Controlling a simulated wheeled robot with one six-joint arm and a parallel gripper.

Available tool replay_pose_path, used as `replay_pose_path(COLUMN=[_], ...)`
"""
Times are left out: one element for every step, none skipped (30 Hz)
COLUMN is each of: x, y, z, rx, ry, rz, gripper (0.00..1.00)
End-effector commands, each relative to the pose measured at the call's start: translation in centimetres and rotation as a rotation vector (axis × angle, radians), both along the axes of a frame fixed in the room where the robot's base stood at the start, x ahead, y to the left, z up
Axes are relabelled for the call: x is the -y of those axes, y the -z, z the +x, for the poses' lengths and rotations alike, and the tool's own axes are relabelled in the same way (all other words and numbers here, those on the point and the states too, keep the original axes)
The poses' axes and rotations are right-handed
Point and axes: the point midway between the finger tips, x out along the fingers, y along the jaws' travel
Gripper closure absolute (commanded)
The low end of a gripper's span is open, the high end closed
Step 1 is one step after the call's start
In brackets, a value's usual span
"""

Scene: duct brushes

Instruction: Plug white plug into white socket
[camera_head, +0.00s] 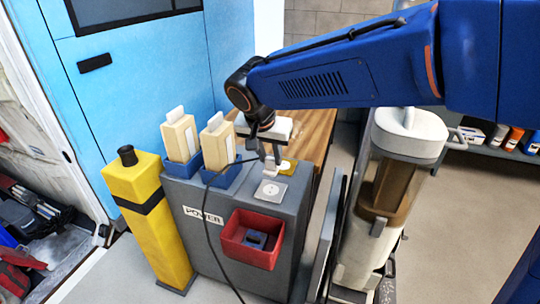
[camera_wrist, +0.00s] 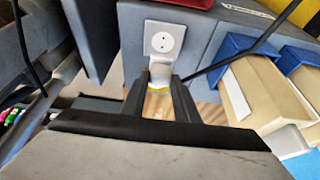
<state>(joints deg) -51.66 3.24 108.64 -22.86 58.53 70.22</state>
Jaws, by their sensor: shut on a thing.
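My gripper (camera_head: 268,150) points down over the top of the grey POWER cabinet (camera_head: 198,250). It is shut on the white plug (camera_wrist: 160,72), which shows between the two dark fingers in the wrist view. The white socket (camera_head: 270,191) is a square plate with a round face on the cabinet top. In the wrist view the white socket (camera_wrist: 165,41) lies just beyond the plug, its holes uncovered. A yellow socket (camera_head: 288,166) is behind it, partly hidden by my gripper. The plug is apart from the white socket's face; its height above the cabinet is hard to tell.
A black cable (camera_head: 207,205) hangs from the gripper area down the cabinet front. A red bin (camera_head: 253,240) is on that front. Two beige packs (camera_head: 180,138) stand in blue holders to the left, beside a yellow post (camera_head: 140,200). A tall canister machine (camera_head: 385,190) stands right.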

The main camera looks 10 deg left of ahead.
Motion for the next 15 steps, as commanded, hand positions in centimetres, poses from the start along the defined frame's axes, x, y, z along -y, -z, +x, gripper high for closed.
replay_pose_path(x=[0.0, 0.0, 0.0, 0.0, 0.0, 0.0, 0.0, 0.0, 0.0, 0.0, 0.0, 0.0, 0.0, 0.0, 0.0], y=[0.0, 0.0, 0.0, 0.0, 0.1, 0.2, 0.3, 0.4, 0.6, 0.8, 1.0, 1.3, 1.5, 1.7, 2.1], z=[0.0, 0.0, 0.0, 0.0, 0.0, 0.0, 0.0, 0.0, 0.0, 0.0, 0.0, 0.0, 0.0, 0.0, 0.0], rx=[0.000, 0.000, 0.000, 0.000, 0.000, 0.000, 0.000, 0.000, 0.000, 0.000, 0.000, 0.000, 0.000, 0.000, 0.000], ry=[0.000, 0.000, 0.000, 0.000, 0.000, 0.000, 0.000, 0.000, 0.000, -0.001, -0.001, -0.001, -0.001, -0.001, 0.000], rz=[0.000, 0.000, 0.000, 0.000, 0.000, -0.001, -0.001, -0.001, -0.001, -0.001, -0.001, -0.001, -0.001, -0.001, -0.002], gripper=[0.92, 0.92, 0.92, 0.92, 0.92, 0.92, 0.92, 0.92, 0.92, 0.92, 0.92, 0.92, 0.92, 0.92, 0.92])
